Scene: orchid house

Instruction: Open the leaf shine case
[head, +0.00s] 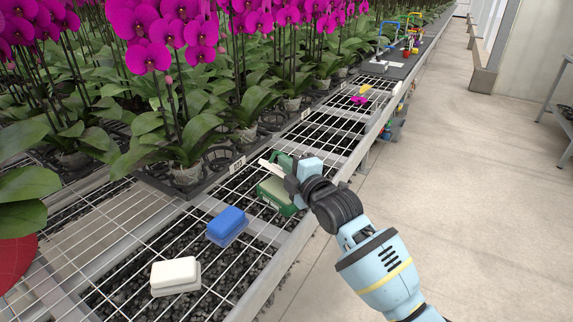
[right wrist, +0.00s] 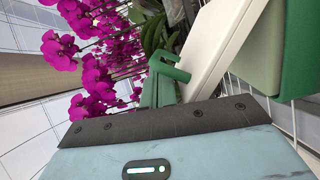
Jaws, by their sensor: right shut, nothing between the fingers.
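The green case (head: 273,194) sits on the wire bench beyond the blue case. My right gripper (head: 290,180) is right at it, over its far side, and hides part of it. In the right wrist view a green wall (right wrist: 299,50) stands at the right. Next to it are a pale slanted panel (right wrist: 222,45) and a green handle-like loop (right wrist: 168,70). The panel may be part of a raised lid; I cannot tell how far it is open. The left gripper is out of view.
A blue case (head: 228,224) and a white case (head: 175,275) stand nearer on the bench. Potted purple orchids (head: 185,150) line the left. Farther along lie a pink flower (head: 359,99) and a dark tray (head: 390,68). The aisle floor (head: 470,190) at right is clear.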

